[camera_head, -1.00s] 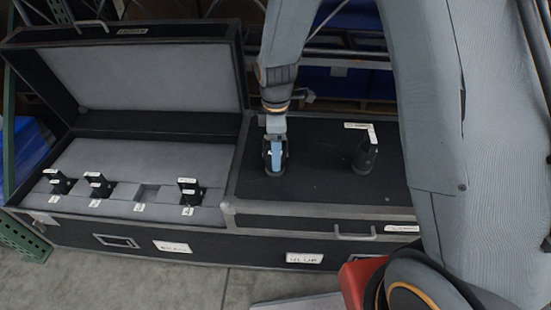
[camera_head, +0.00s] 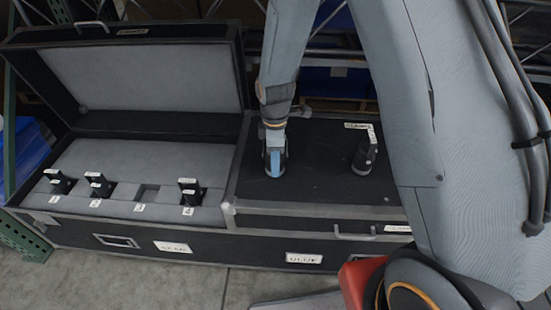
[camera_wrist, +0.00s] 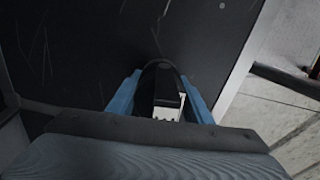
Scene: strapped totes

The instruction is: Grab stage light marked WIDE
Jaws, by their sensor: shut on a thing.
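My gripper (camera_head: 274,165) is over the closed black lid on the right side of the case. In the wrist view my gripper (camera_wrist: 160,95) has its two blue fingers shut on a black stage light (camera_wrist: 168,84), one finger on each side. A white label shows on this light, but I cannot read it. The light seems to be at the lid surface; I cannot tell whether it touches. Another black light with a white label (camera_head: 365,152) stands upright on the lid to the right. Several more labelled lights, such as this one (camera_head: 190,192), sit in the open case's grey foam.
The grey foam (camera_head: 105,160) has an empty square slot (camera_head: 147,194) between two lights. The open case's lid (camera_head: 155,75) stands upright at the back. The closed case lid (camera_head: 315,185) has bare room between my gripper and the right light. Blue bins stand behind.

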